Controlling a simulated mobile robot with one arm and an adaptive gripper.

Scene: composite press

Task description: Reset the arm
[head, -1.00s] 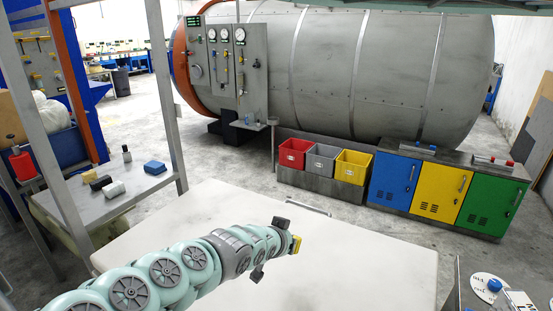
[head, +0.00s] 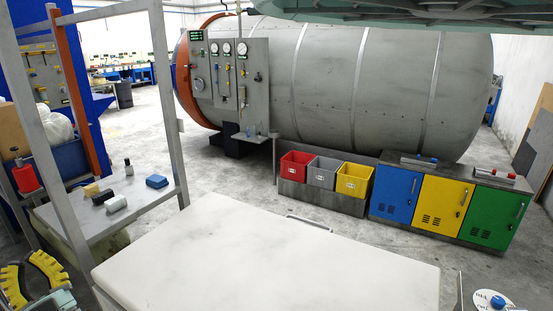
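My arm no longer lies across the white table (head: 265,255) in the head view, and the tabletop is bare. A black and yellow curved, segmented part with a bit of teal shows at the lower left edge, close to the camera and cut off by the frame. It may be my gripper (head: 36,280), but its fingertips are not clear. I cannot tell whether it is open or shut, and I see nothing held in it. A teal link of my own body hangs across the top right.
Red (head: 298,166), grey and yellow bins and coloured cabinets (head: 438,199) stand behind the table, before the large grey cylinder (head: 320,75). Open floor lies between.

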